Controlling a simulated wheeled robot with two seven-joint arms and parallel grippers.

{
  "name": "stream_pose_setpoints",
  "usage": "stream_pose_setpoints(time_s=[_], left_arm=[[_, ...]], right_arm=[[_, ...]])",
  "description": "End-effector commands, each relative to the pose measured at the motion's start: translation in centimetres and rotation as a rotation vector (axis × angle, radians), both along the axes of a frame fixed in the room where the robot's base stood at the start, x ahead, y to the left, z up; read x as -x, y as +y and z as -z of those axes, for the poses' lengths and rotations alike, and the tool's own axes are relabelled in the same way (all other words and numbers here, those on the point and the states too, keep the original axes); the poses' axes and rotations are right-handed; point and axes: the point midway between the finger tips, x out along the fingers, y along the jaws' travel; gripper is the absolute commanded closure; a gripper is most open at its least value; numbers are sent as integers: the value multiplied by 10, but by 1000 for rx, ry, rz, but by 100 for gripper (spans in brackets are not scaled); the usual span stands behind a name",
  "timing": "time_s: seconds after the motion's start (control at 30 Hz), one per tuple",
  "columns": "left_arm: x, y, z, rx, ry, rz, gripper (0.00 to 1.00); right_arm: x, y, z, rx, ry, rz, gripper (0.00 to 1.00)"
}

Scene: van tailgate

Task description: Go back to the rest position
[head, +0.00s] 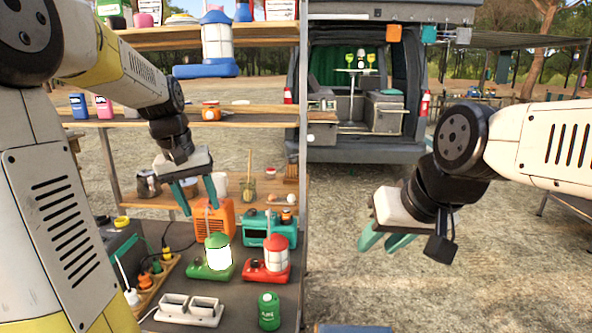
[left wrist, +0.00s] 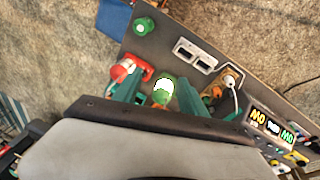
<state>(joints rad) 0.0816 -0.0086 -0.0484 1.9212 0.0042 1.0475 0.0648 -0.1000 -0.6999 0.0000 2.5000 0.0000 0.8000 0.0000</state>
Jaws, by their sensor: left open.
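My left gripper (head: 194,195) hangs above the shelf bench in the head view, its green fingers apart and nothing between them. In the left wrist view its fingers (left wrist: 158,92) show spread, with the green lantern (left wrist: 163,92) seen beyond them on the bench. The green lantern (head: 217,257) glows white in the head view. My right gripper (head: 385,240) is at the right over open ground, its green fingertips pointing down; the fingers appear apart, and no object shows in them.
On the bench (head: 240,312) stand a red lantern (head: 273,258), a teal radio (head: 262,229), an orange box (head: 214,220), a white double socket (head: 188,309) and a green canister (head: 268,310). Wooden shelves (head: 240,115) rise behind. A van (head: 365,145) stands farther back; the gravel before it is clear.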

Motion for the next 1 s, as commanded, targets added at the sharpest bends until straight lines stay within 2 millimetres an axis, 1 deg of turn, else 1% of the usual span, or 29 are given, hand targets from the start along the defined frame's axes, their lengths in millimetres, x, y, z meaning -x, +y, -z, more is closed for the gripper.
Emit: stream_pose_setpoints(time_s=[0.03, 0.17, 0.2, 0.3, 0.4, 0.43, 0.5, 0.63, 1.0], left_arm=[[20, -12, -12, -4, -49, 27, 51], [67, -36, -26, -11, -157, 91, 51], [81, -43, -28, -14, -190, 109, 51], [114, -57, -28, -21, -267, 154, 51], [140, -67, -24, -26, -330, 188, 51], [146, -69, -23, -28, -345, 197, 51], [157, -73, -19, -30, -372, 212, 51], [167, -77, -15, -33, -399, 228, 51], [168, -77, -14, -33, -403, 229, 51]], right_arm=[[0, 0, 0, 0, 0, 0, 64], [0, 0, 0, 0, 0, 0, 64], [0, 0, 0, 0, 0, 0, 64], [0, 0, 0, 0, 0, 0, 64], [0, 0, 0, 0, 0, 0, 64], [0, 0, 0, 0, 0, 0, 64], [0, 0, 0, 0, 0, 0, 64], [0, 0, 0, 0, 0, 0, 64], [0, 0, 0, 0, 0, 0, 64]])
